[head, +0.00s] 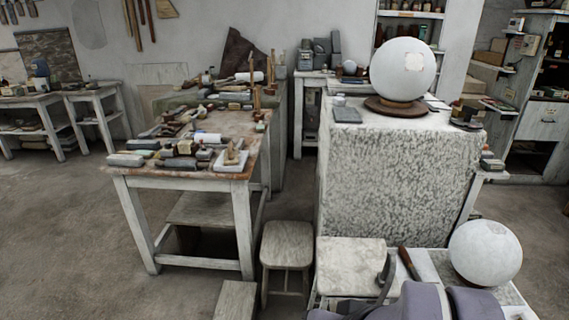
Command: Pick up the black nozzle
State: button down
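I cannot pick out a black nozzle with certainty in the head view. A dark, slim, curved piece (386,274) stands up at the lower right, near a brown-handled tool (408,263); I cannot tell what it is. Grey-violet links of my own arm fill the bottom edge there and hide part of the surface behind them.
A cluttered wooden table (185,178) with many small tools stands left of centre. A stool (287,245) stands beside it. A speckled block (400,175) carries a large white sphere (403,69). Another white sphere (485,252) sits lower right. Floor at left is clear.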

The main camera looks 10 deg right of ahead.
aim_at(382, 276)
jog(key=z, duration=0.95)
